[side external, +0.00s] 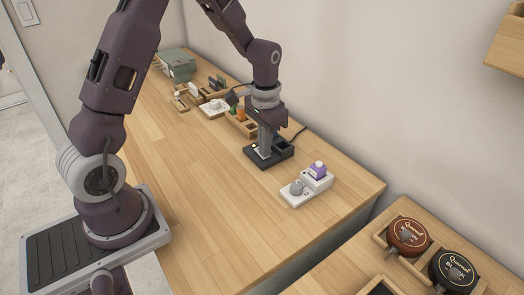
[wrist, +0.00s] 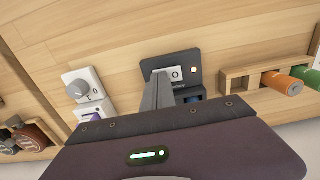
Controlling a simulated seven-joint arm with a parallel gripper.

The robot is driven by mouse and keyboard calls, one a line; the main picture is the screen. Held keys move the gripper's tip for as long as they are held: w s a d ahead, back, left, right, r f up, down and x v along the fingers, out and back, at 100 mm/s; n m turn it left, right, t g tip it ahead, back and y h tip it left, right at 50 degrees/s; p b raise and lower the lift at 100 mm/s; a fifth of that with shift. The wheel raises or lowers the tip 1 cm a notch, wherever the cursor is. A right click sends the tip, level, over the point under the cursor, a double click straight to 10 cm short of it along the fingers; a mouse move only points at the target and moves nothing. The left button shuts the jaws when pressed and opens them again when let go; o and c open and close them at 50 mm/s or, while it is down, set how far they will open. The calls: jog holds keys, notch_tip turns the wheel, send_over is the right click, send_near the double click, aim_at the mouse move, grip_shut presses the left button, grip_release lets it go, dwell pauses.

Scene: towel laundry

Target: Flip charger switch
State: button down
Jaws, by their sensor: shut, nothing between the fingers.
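The black charger (side external: 283,157) sits on the wooden counter, with a cable running behind it toward the wall. In the wrist view the charger (wrist: 190,59) shows a pale switch (wrist: 174,73) marked "O" and a small lit pale-yellow lamp (wrist: 193,69). My gripper (side external: 265,154) is shut and empty, pointing down over the charger. In the wrist view my gripper's fingertips (wrist: 162,77) are at the switch and cover part of it. I cannot tell whether they touch it. The lower part of the charger is hidden behind my fingers.
A white unit with a grey knob (side external: 297,187) and a white unit with a purple-topped item (side external: 318,170) stand to the right. Wooden holders with orange and green cylinders (side external: 241,115) stand behind. The counter's left part is clear.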

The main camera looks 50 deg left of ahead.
jog(key=shift+r, duration=0.1)
notch_tip(320, 180, up, 7)
dwell(0.5)
jog(key=s+d+r+t, duration=0.2)
jog(key=s+d+r, duration=0.3)
jog(key=s+r, duration=0.4)
jog(key=s+d+r+t, duration=0.1)
jog(key=s, duration=0.5)
jog(key=s+d+r+t, duration=0.2)
jog(key=s, duration=0.5)
jog(key=shift+d+t, duration=0.3)
jog(key=shift+s, duration=0.1)
